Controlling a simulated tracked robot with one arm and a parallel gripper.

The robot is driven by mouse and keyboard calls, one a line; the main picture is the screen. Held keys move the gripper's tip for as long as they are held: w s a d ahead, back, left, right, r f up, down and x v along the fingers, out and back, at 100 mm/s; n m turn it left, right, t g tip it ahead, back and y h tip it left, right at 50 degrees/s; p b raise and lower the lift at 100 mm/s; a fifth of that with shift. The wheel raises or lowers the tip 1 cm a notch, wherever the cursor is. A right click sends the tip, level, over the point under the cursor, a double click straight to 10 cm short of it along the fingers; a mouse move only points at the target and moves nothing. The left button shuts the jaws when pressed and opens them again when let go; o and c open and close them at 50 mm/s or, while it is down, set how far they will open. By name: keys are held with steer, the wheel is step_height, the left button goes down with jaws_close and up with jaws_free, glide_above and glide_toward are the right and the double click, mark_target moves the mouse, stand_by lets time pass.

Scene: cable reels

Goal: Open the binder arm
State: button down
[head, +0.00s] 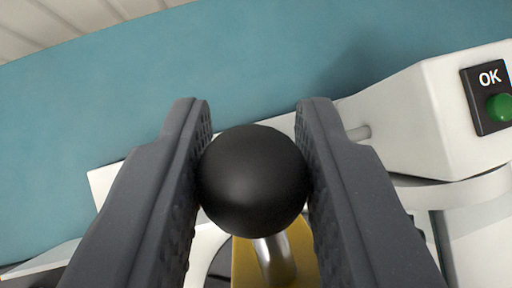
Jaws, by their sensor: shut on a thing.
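My gripper (253,125) shows large from the bottom of the head view, with one dark ridged finger on each side. It is shut on a black ball knob (253,180), which touches both fingers. A metal rod (275,260) runs down from below the knob, in front of a yellow part (245,262). The knob and rod look like the handle of the binder arm. The lower end of the rod is out of view, and the fingers hide part of the white machine behind.
A white housing (420,120) stands at the right, with a black panel marked OK (490,77) and a green button or lamp (501,106). A plain teal surface (270,55) fills the background. Pale slatted boards (40,25) show at the top left.

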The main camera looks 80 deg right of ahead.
steer(key=shift+w+d+f+g+b, duration=0.2)
steer(key=shift+w+f+g+b, duration=0.1)
steer(key=shift+w+b, duration=0.15)
stand_by(0.5)
steer(key=c, duration=1.3)
jaws_free()
steer(key=shift+o, duration=0.6)
steer(key=shift+w+a, duration=0.1)
steer(key=shift+r, duration=0.15)
